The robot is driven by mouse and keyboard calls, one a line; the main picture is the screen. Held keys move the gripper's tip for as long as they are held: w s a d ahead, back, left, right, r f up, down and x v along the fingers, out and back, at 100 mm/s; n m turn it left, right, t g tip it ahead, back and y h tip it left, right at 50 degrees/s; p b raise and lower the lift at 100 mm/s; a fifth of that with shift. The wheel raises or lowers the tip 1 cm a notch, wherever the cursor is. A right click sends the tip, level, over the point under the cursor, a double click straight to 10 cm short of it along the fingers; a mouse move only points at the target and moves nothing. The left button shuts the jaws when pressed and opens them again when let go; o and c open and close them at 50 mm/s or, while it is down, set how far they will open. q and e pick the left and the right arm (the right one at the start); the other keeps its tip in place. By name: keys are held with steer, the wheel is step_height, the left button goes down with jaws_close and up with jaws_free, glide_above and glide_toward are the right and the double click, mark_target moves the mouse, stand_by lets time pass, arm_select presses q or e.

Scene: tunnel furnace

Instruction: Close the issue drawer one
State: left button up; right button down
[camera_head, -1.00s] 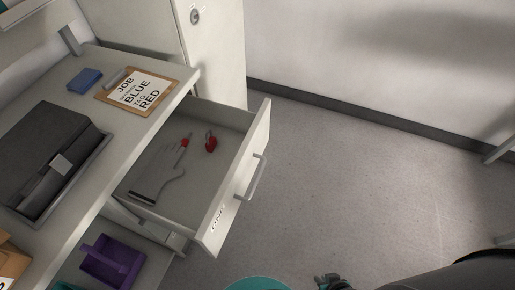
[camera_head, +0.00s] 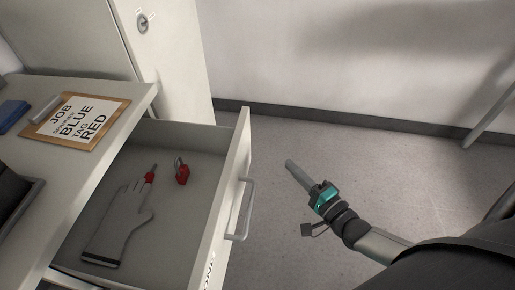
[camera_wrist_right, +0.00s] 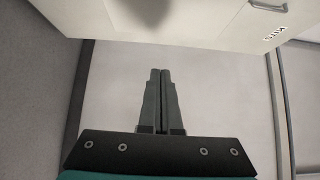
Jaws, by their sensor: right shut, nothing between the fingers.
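The issue drawer one (camera_head: 236,170) is pulled out from under the counter in the head view, with its bar handle (camera_head: 242,210) on the front face. Inside lie a grey glove (camera_head: 118,222), a red padlock (camera_head: 182,172) and a small red-handled item (camera_head: 150,175). My right gripper (camera_head: 290,164) is to the right of the drawer front, apart from the handle. In the right wrist view its two fingers (camera_wrist_right: 160,75) are together with nothing between them. My left gripper is not in view.
A clipboard (camera_head: 78,120) and a blue block (camera_head: 12,115) lie on the counter. A cabinet with a lock (camera_head: 143,23) stands behind the drawer. The floor right of the drawer is free up to the wall. A white front with a handle and lettering (camera_wrist_right: 276,36) shows in the right wrist view.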

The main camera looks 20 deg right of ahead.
arm_select(q)
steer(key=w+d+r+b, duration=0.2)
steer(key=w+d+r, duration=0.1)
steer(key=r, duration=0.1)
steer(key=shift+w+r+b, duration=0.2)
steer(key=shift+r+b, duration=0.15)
steer(key=shift+b, duration=0.05)
arm_select(e)
steer(key=w+a, duration=0.5)
steer(key=w, duration=0.5)
steer(key=shift+w, duration=0.15)
steer(key=shift+w, duration=0.1)
